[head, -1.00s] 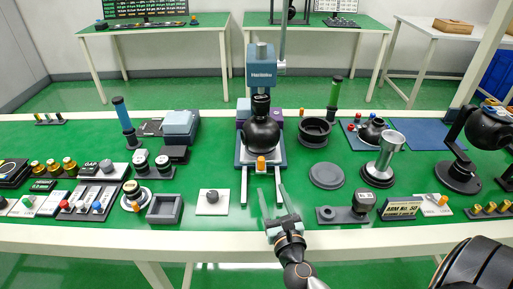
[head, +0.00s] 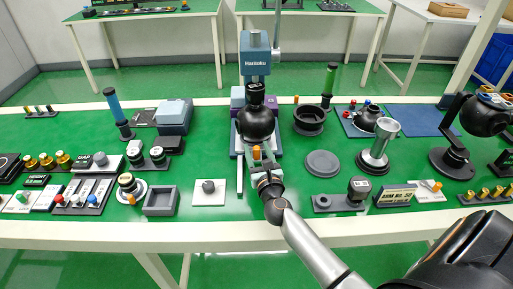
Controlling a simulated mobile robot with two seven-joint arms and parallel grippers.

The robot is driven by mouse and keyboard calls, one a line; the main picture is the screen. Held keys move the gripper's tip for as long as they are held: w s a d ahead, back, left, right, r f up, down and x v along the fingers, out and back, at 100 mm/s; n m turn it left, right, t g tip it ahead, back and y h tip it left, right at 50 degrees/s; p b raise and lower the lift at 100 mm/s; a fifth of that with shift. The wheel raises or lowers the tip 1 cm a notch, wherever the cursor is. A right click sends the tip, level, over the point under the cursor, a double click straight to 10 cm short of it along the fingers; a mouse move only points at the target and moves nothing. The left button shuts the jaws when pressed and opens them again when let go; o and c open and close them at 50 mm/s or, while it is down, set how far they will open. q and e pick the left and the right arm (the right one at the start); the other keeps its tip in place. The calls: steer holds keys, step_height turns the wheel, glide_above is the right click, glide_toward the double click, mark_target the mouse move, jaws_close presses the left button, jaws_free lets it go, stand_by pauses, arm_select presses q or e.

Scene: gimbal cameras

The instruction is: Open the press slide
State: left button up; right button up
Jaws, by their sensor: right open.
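The press (head: 255,62) stands at the middle of the green bench, with a blue head and a lever rising at its right. A black round ball-shaped part (head: 256,124) sits under its ram, on the slide. A small orange knob (head: 257,152) is at the front of the slide. Two pale rails run forward from the press; the left rail (head: 240,178) shows, and the right one is mostly covered by my gripper. My right gripper (head: 260,160) is open at the knob, its fingers around or just beside it; I cannot tell whether they touch. My left gripper is not in view.
To the right are a grey disc (head: 323,163) and a dark block fixture (head: 340,202). The bench's front edge (head: 200,234) runs below.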

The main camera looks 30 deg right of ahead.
steer(key=shift+w+d, duration=0.15)
steer(key=shift+w, duration=0.3)
jaws_close()
stand_by(1.2)
